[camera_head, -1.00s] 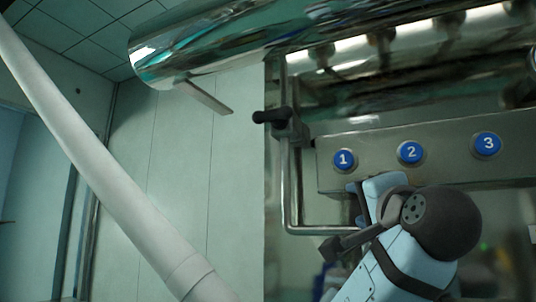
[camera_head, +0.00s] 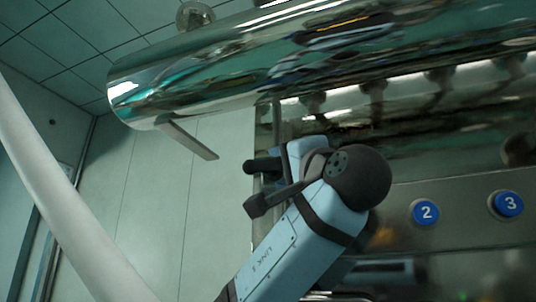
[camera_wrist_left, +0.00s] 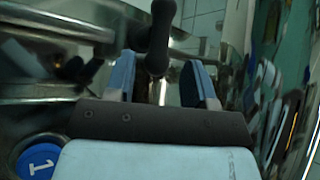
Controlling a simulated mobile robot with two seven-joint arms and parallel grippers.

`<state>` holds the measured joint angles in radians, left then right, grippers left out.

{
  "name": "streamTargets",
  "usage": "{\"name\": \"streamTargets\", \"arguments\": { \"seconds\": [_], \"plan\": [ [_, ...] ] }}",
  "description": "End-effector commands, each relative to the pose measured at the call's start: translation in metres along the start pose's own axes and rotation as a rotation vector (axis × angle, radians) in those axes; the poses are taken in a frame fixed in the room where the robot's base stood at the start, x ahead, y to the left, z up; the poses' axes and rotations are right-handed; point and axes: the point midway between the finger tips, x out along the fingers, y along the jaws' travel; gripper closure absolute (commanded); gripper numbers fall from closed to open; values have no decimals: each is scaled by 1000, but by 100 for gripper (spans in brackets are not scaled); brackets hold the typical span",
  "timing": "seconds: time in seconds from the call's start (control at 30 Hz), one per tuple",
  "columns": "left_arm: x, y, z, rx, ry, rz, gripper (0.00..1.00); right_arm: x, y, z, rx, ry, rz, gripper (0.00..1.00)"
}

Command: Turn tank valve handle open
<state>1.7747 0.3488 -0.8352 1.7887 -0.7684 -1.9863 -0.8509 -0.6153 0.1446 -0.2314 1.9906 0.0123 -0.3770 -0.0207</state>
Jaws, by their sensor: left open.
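The tank valve handle is a short black lever (camera_head: 262,166) on the metal pipework below the shiny tank (camera_head: 230,75). In the head view my left gripper (camera_head: 296,152) is right beside it and hides the valve's body. In the left wrist view the black handle (camera_wrist_left: 159,38) stands between the two blue fingers of my open left gripper (camera_wrist_left: 160,76), its lower end near their tips. I cannot tell whether either finger touches it. My right gripper is not in view.
Blue buttons 2 (camera_head: 425,212) and 3 (camera_head: 508,204) sit on the metal panel to the right. Button 1 (camera_wrist_left: 40,158) shows at the lower left of the left wrist view. A flat metal bar (camera_head: 188,140) hangs under the tank's left end.

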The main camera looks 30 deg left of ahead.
Motion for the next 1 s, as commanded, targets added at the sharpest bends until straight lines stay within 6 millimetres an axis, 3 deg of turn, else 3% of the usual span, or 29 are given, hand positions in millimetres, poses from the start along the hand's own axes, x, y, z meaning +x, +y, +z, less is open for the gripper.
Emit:
{"name": "streamTargets", "arguments": {
  "seconds": [0.1,0.3,0.73,0.93,1.0],
  "plan": [
    [27,-2,-1,3,-2,0,50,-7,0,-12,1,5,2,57],
    [54,-1,-1,1,-1,0,50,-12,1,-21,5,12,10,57],
    [63,1,0,0,1,1,50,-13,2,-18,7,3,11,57],
    [63,1,0,0,1,1,94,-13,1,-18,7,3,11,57],
    [63,1,0,0,1,1,99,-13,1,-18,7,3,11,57]
  ]
}}
